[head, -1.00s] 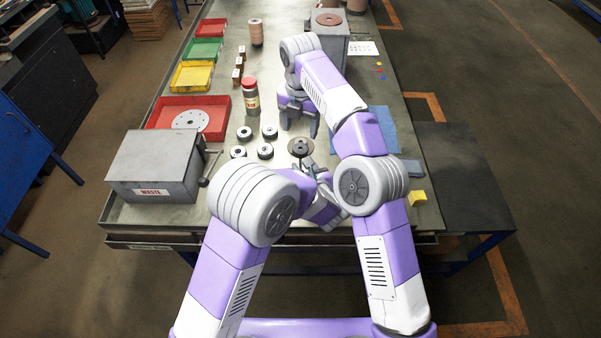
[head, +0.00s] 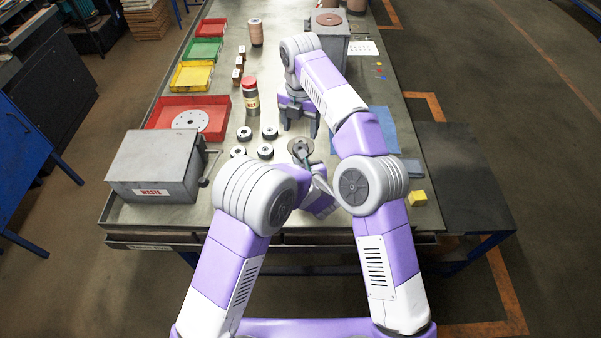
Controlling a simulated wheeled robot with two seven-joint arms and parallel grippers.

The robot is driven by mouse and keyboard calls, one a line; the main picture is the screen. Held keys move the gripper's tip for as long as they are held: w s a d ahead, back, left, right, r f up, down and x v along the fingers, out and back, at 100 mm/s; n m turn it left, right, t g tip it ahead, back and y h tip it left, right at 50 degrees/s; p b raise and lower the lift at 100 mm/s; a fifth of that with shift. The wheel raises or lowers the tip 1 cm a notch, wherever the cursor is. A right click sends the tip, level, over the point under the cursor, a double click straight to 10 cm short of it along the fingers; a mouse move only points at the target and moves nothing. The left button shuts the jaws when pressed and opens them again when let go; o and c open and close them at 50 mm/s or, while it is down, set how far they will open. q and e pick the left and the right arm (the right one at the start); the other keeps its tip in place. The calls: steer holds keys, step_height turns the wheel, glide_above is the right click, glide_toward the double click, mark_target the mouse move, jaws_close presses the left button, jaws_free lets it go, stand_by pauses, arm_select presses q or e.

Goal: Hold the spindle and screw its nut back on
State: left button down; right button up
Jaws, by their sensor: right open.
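A round disc-shaped piece (head: 294,145), seemingly the spindle's top, stands on the bench right of the small discs. My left gripper (head: 304,157) reaches it from the near side, and its fingers overlap the disc in the picture. I cannot tell whether they touch or grip it; my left arm hides much of the hand. My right gripper (head: 298,129) is open and empty, pointing down just beyond the spindle. I cannot make out the nut for sure.
Several dark discs with pale centres (head: 265,151) lie to the left. A grey waste box (head: 150,165) with a crank, a red tray (head: 165,108) and a red-capped jar (head: 251,98) stand farther left. A blue mat (head: 379,125) and yellow block (head: 418,198) lie to the right.

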mark_target(300, 146)
stand_by(0.3)
steer(key=n, duration=0.4)
steer(key=shift+n, duration=0.3)
steer(key=shift+f, duration=0.1)
steer(key=shift+f, duration=3.95)
